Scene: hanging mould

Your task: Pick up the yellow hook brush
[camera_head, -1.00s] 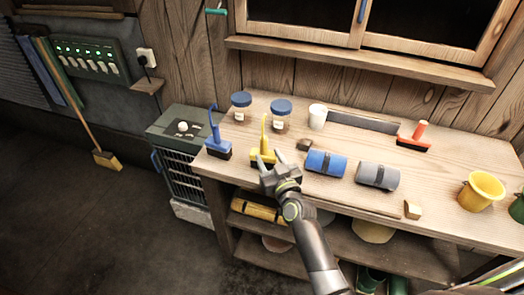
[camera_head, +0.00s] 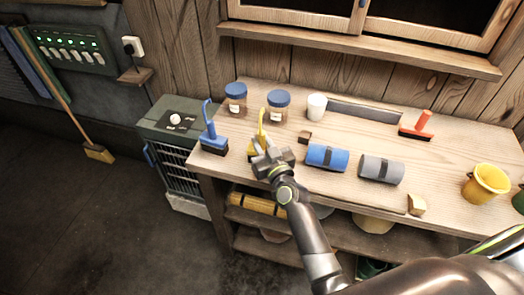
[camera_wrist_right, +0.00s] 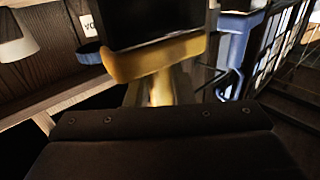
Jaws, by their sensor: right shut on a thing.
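The yellow hook brush (camera_head: 261,124) stands on the wooden workbench (camera_head: 450,150) between the blue hook brush and the blue roll, its hooked handle upward. My right gripper (camera_head: 266,152) is shut on it low down and hides much of its base. In the right wrist view the yellow brush (camera_wrist_right: 160,57) fills the space before the gripper, with a dark block beyond it, probably its bristles. Whether the brush still touches the bench cannot be told. My left gripper is not in view.
A blue hook brush (camera_head: 212,140) stands close to the left. Two blue-lidded jars (camera_head: 278,103) and a white cup (camera_head: 316,106) stand behind. A blue roll (camera_head: 327,157) and a grey roll (camera_head: 381,169) lie to the right. A dark small block (camera_head: 305,137) lies near.

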